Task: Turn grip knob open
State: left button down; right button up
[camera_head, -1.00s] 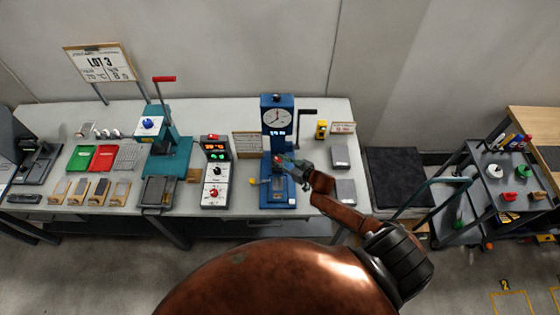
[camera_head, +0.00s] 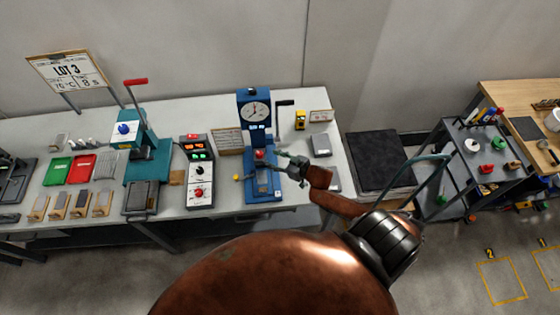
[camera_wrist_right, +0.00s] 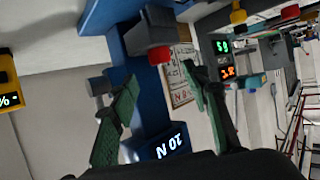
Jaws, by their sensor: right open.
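The blue testing machine (camera_head: 254,112) with a round dial stands on the bench. A red knob (camera_head: 259,154) sits on its front, and I take it as the grip knob. My right gripper (camera_head: 283,160) is just right of this knob, apart from it. In the right wrist view, a red knob (camera_wrist_right: 159,54) on a grey block shows beyond the two green fingers of my right gripper (camera_wrist_right: 160,74). The fingers are spread with nothing between them. My left gripper is not seen.
A control box (camera_head: 198,170) with lit displays stands left of the machine. A black crank (camera_head: 284,104), a yellow gauge (camera_head: 300,119) and grey blocks (camera_head: 321,145) lie to its right. A teal press (camera_head: 145,150) is farther left. A tool cart (camera_head: 480,150) stands at the right.

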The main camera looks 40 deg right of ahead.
jog(key=v, duration=0.5)
dwell(0.5)
